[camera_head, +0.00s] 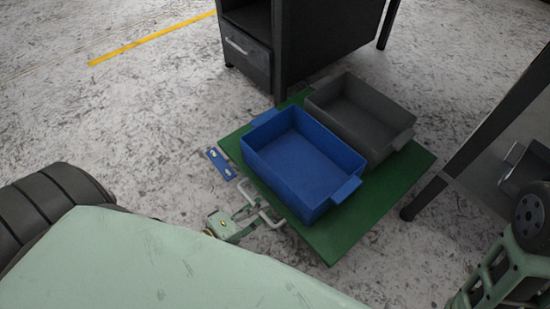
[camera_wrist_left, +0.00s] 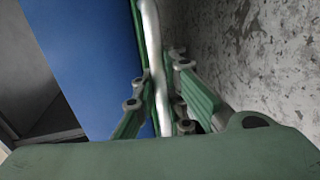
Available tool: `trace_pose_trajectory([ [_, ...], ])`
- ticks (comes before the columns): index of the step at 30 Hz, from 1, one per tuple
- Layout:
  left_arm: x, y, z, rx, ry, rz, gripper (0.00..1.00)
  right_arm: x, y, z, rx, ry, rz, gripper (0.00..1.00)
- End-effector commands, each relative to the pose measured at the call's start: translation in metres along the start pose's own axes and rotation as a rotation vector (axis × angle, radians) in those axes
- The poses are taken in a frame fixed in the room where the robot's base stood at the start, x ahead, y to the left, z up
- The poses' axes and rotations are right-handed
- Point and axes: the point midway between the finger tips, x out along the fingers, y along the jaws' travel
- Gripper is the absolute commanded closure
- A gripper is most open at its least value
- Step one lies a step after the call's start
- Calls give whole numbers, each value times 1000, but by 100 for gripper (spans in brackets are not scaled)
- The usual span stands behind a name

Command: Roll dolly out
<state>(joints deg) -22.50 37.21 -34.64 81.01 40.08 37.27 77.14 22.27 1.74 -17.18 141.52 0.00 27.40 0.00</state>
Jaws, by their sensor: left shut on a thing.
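The dolly is a flat green platform (camera_head: 332,238) low on the floor under a dark bench frame. It carries a blue bin (camera_head: 300,165) and a dark grey bin (camera_head: 360,115) side by side. A pale metal handle (camera_head: 271,221) stands at its near left edge. My left gripper (camera_head: 248,212) is at this handle, beside the blue bin. In the left wrist view, the green ribbed fingers of my left gripper (camera_wrist_left: 160,100) lie on both sides of the metal bar (camera_wrist_left: 151,40), shut on it. The dolly's wheels are hidden. My right gripper is not seen.
A dark cabinet (camera_head: 249,60) with a drawer stands behind the dolly. A dark bench leg (camera_head: 425,198) stands close to its right corner. A small blue plate (camera_head: 221,164) lies by the left edge. Floor to the left is clear, with a yellow line (camera_head: 150,40).

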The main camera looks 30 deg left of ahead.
Motion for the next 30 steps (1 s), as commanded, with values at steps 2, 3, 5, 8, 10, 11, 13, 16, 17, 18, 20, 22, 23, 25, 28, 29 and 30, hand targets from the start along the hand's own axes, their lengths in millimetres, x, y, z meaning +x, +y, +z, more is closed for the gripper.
trace_pose_trajectory([
  [2, -14, -2, 0, 0, -1, -2, 100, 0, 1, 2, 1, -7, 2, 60],
  [3, -19, -3, 0, -1, -1, -2, 100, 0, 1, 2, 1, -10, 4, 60],
  [5, -24, -4, 0, -1, -1, 0, 100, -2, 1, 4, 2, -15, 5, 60],
  [8, -32, -6, 0, -2, 0, 0, 100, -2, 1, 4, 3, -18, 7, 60],
  [10, -35, -7, 0, -2, 0, 1, 100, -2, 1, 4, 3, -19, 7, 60],
  [11, -36, -7, 0, -2, 0, 1, 100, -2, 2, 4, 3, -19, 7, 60],
  [13, -37, -7, 0, -2, 0, 2, 100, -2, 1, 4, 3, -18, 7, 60],
  [16, -38, -7, 0, -2, 1, 3, 100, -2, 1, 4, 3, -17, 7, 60],
  [17, -38, -7, 0, -2, 1, 3, 100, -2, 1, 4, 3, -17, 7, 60],
  [18, -38, -7, 0, -2, 1, 4, 100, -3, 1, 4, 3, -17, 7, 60],
  [20, -37, -7, 0, -2, 1, 4, 100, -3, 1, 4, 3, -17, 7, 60],
  [22, -37, -7, 0, -3, 1, 5, 100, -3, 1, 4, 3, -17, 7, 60],
  [23, -37, -6, 0, -3, 1, 5, 100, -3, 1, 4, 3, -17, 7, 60],
  [25, -37, -6, 0, -2, 1, 5, 90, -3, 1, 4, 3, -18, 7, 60],
  [28, -37, -6, 0, -2, 1, 4, 81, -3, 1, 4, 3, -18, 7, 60],
  [29, -37, -7, 0, -2, 1, 4, 79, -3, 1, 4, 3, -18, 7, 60],
  [30, -37, -7, 0, -2, 1, 4, 75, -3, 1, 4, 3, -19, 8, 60],
])
